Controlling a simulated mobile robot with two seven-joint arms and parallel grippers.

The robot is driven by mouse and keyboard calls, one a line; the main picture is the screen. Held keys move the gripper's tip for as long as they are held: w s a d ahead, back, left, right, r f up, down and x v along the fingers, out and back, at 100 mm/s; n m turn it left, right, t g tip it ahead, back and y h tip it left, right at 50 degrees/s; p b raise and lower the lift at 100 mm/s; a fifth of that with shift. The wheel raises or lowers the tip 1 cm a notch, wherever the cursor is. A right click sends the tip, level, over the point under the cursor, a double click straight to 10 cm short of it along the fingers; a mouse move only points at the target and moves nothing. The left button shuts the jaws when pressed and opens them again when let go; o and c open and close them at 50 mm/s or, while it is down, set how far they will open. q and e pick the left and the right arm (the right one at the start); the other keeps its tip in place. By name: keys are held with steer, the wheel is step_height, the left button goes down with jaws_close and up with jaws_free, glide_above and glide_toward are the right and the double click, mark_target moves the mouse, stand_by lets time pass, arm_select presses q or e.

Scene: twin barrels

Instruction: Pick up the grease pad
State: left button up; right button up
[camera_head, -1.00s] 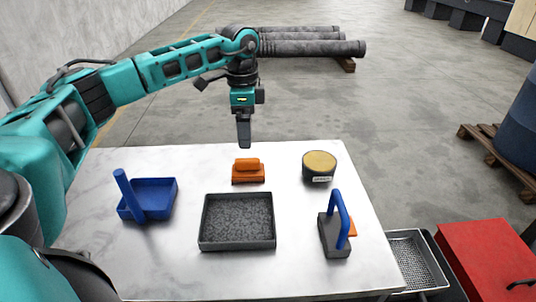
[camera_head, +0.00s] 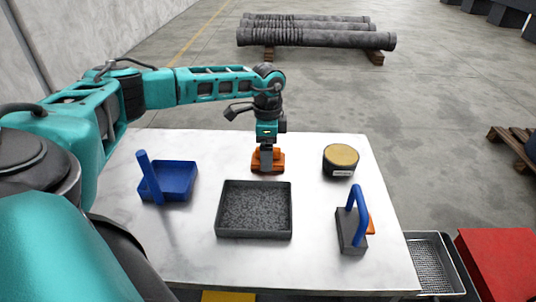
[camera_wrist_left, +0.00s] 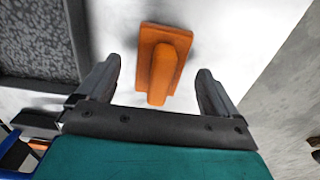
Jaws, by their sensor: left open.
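The grease pad appears to be the orange block with a raised grip (camera_head: 268,168) at the back middle of the table. It also shows in the left wrist view (camera_wrist_left: 163,60), lying flat with its grip lengthwise between my fingers. My left gripper (camera_head: 266,158) is low over the pad and hides part of it in the head view. In the wrist view my left gripper (camera_wrist_left: 158,72) is open, with one finger on each side of the pad and visible gaps. Contact is not seen. My right gripper is not in view.
On the white table (camera_head: 190,240) are a dark tray with grey granules (camera_head: 254,236), a blue pan with an upright handle (camera_head: 178,180), a round tin with a tan top (camera_head: 341,160) and a dark block with a blue handle (camera_head: 351,232). A wire basket (camera_head: 433,262) stands beside the table.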

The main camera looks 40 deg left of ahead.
arm_select(q)
steer(key=shift+f, duration=0.85)
steer(key=shift+c, duration=0.2)
steer(key=c, duration=1.1)
